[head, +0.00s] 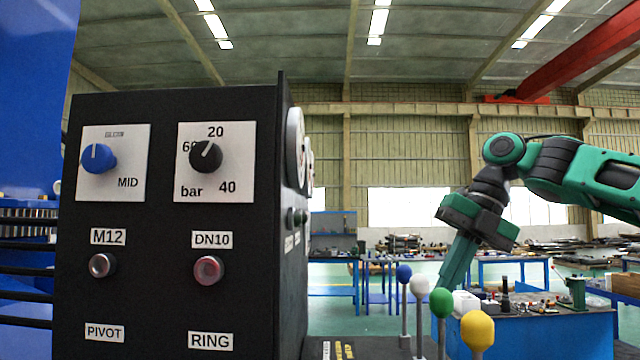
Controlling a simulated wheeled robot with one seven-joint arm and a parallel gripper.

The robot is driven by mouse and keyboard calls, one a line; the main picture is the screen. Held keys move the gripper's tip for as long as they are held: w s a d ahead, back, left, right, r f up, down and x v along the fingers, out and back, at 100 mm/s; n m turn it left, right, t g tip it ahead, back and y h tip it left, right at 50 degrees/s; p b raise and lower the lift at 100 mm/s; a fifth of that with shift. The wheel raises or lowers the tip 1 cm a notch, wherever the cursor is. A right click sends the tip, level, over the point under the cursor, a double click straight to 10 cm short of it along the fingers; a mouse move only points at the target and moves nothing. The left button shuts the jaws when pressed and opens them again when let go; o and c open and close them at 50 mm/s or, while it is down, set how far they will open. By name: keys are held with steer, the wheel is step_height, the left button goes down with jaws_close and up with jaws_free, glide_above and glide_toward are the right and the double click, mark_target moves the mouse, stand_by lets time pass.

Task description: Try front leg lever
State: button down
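A row of upright levers with ball knobs stands at the lower middle: blue (403,272), white (420,286), green (441,302) and yellow (477,330). The yellow knob looks nearest. Small white and yellow labels (338,350) lie left of the levers, too small to read, so I cannot tell which lever is the front leg one. My gripper (450,285) points downward above and behind the knobs in the picture. Its fingers overlap in this view, their tips are partly hidden behind the knobs, and contact with a lever cannot be made out.
A black control box (150,310) fills the left, with a blue dial (98,158), a black bar dial (206,156) and labelled fittings. Gauges sit on its right side. A blue workbench (560,335) with tools and parts stands at the lower right.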

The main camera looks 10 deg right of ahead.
mark_target(411, 285)
steer(key=shift+a, duration=0.1)
stand_by(0.3)
steer(key=shift+w+a, duration=0.15)
steer(key=shift+a, duration=0.55)
steer(key=shift+w+a, duration=0.15)
steer(key=shift+a, duration=0.7)
steer(key=shift+w+a, duration=0.15)
steer(key=shift+a, duration=0.45)
steer(key=shift+w+a, duration=0.15)
steer(key=shift+a, duration=0.45)
steer(key=s+d, duration=0.1)
steer(key=d, duration=0.6)
step_height(411, 285, up, 10)
steer(key=shift+s, duration=0.2)
stand_by(0.4)
stand_by(0.4)
